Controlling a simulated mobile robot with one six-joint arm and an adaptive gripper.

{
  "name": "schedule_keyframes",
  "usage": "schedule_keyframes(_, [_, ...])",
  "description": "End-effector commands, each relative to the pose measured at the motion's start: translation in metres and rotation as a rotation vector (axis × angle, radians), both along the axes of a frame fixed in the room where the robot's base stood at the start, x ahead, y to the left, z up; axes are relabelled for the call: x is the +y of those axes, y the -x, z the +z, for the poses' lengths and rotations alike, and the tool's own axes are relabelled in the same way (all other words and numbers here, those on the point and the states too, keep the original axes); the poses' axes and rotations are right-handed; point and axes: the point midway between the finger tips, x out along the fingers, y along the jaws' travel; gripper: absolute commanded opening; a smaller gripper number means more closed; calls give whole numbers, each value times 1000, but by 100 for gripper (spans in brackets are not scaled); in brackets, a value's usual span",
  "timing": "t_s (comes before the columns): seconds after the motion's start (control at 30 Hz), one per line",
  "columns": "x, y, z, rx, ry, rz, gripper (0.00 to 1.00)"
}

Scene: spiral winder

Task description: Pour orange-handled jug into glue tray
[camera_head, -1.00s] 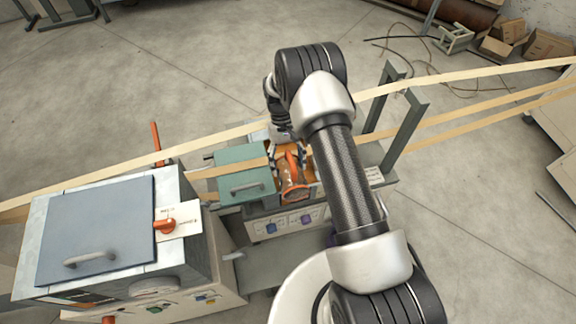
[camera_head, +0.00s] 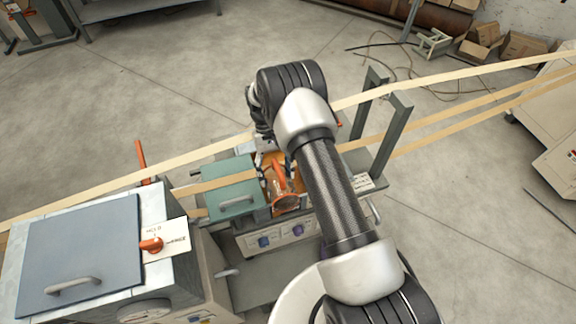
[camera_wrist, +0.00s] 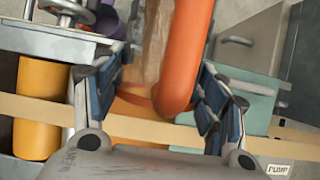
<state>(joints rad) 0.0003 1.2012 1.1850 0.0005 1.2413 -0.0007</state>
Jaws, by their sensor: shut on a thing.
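The jug (camera_head: 285,204), brownish and see-through with an orange handle, is over the middle of the machine in the head view. It looks tilted, its round rim toward the lower side. My gripper (camera_wrist: 158,100) is shut on the jug, its blue-padded fingers either side of the orange handle (camera_wrist: 186,50) in the wrist view. The jug's body (camera_wrist: 154,42) shows behind the handle. The glue tray, with an orange inside (camera_head: 298,186), lies around and under the jug, partly hidden. Whether glue is flowing out I cannot tell.
A green hinged lid (camera_head: 230,188) stands just left of the jug. Tan paper strips (camera_head: 440,90) run across the machine close to my gripper. Grey upright posts (camera_head: 392,135) stand to the right. A yellow roller (camera_wrist: 38,100) sits left in the wrist view. A blue-lidded cabinet (camera_head: 80,245) is at lower left.

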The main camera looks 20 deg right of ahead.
Motion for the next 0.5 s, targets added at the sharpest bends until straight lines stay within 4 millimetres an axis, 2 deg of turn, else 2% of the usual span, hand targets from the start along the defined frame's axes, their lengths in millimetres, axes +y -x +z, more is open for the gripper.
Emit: schedule_keyframes(0.5, [0, -8, -1, 95, 0, 0, 17])
